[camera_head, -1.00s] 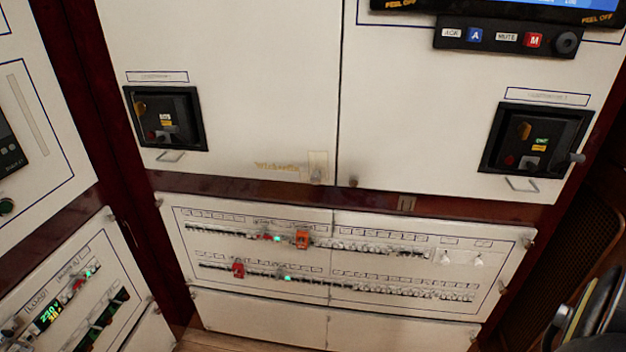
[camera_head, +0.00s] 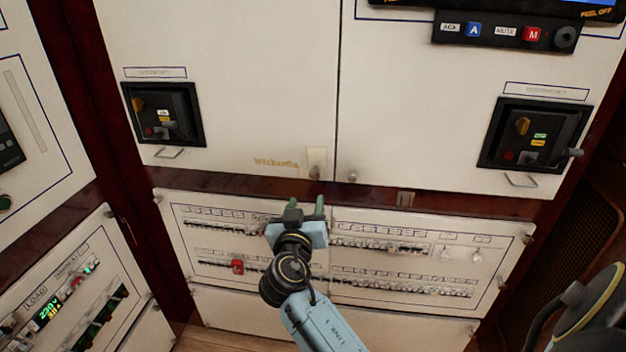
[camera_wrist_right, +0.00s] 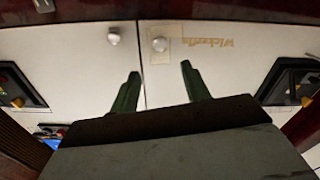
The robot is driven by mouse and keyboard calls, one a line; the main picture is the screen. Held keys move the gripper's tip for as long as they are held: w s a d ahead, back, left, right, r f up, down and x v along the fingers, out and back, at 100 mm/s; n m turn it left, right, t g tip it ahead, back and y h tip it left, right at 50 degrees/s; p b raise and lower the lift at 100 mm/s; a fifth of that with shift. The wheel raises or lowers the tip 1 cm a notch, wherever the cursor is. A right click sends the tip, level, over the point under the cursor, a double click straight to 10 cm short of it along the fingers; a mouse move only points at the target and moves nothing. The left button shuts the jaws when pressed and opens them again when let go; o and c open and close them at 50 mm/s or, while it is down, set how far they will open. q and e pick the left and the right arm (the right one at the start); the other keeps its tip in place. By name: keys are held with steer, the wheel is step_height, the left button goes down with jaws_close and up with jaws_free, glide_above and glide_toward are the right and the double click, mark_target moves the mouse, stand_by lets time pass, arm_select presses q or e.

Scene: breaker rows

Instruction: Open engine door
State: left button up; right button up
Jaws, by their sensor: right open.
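Two large white cabinet doors, the left door (camera_head: 230,70) and the right door (camera_head: 420,100), meet at a vertical seam and look closed. A small knob (camera_head: 316,172) on a pale plate sits at the left door's lower inner corner, beside gold lettering; it also shows in the right wrist view (camera_wrist_right: 160,44). Another knob (camera_head: 352,177) sits on the right door, also seen in the right wrist view (camera_wrist_right: 113,37). I cannot read which is the engine door. My right gripper (camera_head: 306,202) is open and empty, just below the left knob in the head view.
Below a dark red wooden rail (camera_head: 240,190) is a breaker panel (camera_head: 450,225), partly hidden by my right arm. Black switch modules (camera_head: 163,114) (camera_head: 535,135) with wire handles project from the doors. A control box (camera_head: 505,35) is at upper right.

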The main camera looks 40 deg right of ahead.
mark_target(314, 176)
steer(key=x, duration=1.1)
steer(key=shift+f, duration=0.1)
jaws_close()
stand_by(1.0)
